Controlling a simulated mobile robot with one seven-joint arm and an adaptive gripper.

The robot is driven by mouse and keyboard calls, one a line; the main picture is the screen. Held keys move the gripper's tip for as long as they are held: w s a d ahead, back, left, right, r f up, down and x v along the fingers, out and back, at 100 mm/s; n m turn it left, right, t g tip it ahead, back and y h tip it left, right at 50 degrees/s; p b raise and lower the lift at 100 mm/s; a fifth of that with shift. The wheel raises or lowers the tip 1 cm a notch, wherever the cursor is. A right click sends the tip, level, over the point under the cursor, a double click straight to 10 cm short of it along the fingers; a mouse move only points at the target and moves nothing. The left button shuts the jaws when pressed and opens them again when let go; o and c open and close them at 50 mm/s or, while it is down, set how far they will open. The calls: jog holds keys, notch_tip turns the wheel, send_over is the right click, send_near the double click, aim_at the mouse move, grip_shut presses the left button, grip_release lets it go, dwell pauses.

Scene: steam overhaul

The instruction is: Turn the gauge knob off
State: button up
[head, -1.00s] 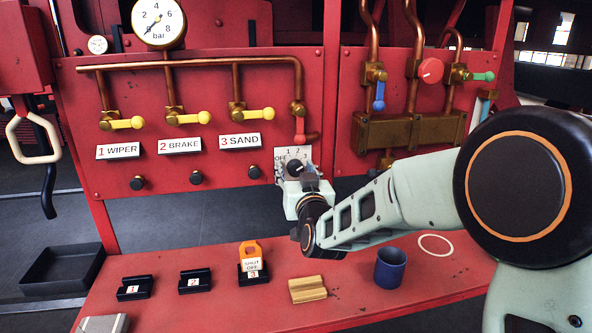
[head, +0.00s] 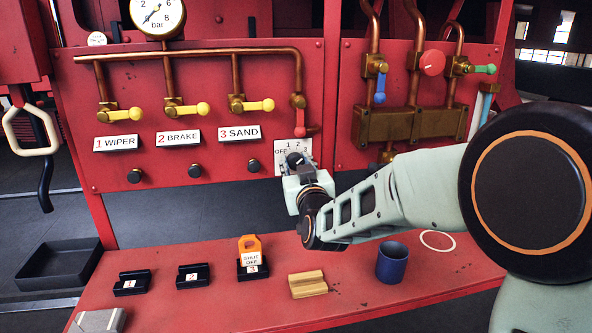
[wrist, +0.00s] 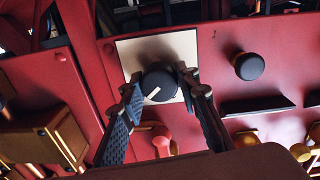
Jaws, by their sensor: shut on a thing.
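The gauge knob (wrist: 157,84) is a round black dial with a white pointer line. It sits on a pale square plate (wrist: 128,56) in the wrist view. In the head view the plate (head: 281,147) is marked OFF, 1, 2 and 3, at the lower right of the left red panel. My gripper (wrist: 160,82) is shut on the knob, with one finger on each side of it. The pointer line slants to the lower left in the wrist view; I cannot tell which mark it meets. My gripper hides part of the plate in the head view (head: 297,165).
A pressure gauge (head: 158,15) tops the copper pipes with several yellow levers. A red-handled valve (head: 299,122) is just above the plate. On the red bench stand an orange tag (head: 250,248), a wooden block (head: 308,284) and a blue cup (head: 391,262).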

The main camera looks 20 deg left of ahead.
jog(key=n+b, duration=0.5)
jog(key=shift+f+n, duration=0.2)
jog(key=shift+n, duration=0.1)
jog(key=n+b, duration=0.2)
jog(key=n, duration=0.1)
jog(key=shift+n, duration=0.4)
jog(key=n+b, duration=0.2)
jog(key=n, duration=0.1)
jog(key=shift+r+n, duration=0.1)
jog(key=shift+n, duration=0.2)
jog(key=n+b, duration=0.2)
jog(key=n, duration=0.2)
jog(key=shift+n+y, duration=0.4)
jog(key=n+b, duration=0.2)
jog(key=n, duration=0.2)
jog(key=shift+r+n, duration=0.1)
jog(key=shift+n, duration=0.3)
jog(key=o, duration=1.2)
jog(key=shift+c, duration=0.2)
